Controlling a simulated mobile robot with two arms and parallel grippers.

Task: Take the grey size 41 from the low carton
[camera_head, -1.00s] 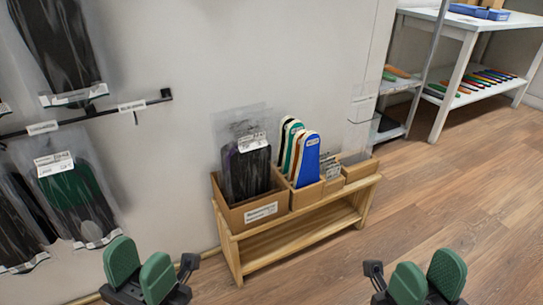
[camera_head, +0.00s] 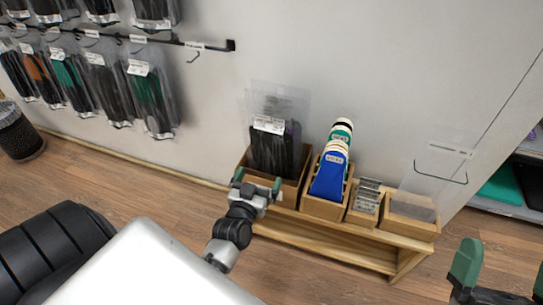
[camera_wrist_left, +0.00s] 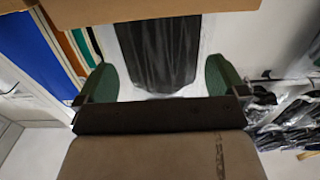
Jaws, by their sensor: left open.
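The low carton (camera_head: 289,193) stands at the left end of a low wooden bench. It holds clear-bagged dark grey or black insole packs (camera_head: 275,150) with white labels; the size print is too small to read. My left gripper (camera_head: 258,181) is open and empty at the carton's front left. In the left wrist view a dark bagged insole (camera_wrist_left: 160,52) shows beyond and between the two green fingers (camera_wrist_left: 158,85), with a carton edge (camera_wrist_left: 150,12) at the top. My right gripper (camera_head: 505,272) is open and empty at the lower right, away from the bench.
Beside the carton stand a box of blue, green and white insoles (camera_head: 330,178), a small box of cards (camera_head: 367,196) and a nearly empty box (camera_head: 410,212). A wall rail (camera_head: 150,38) carries bagged insoles at the left. An empty hook (camera_head: 440,175) is at the right.

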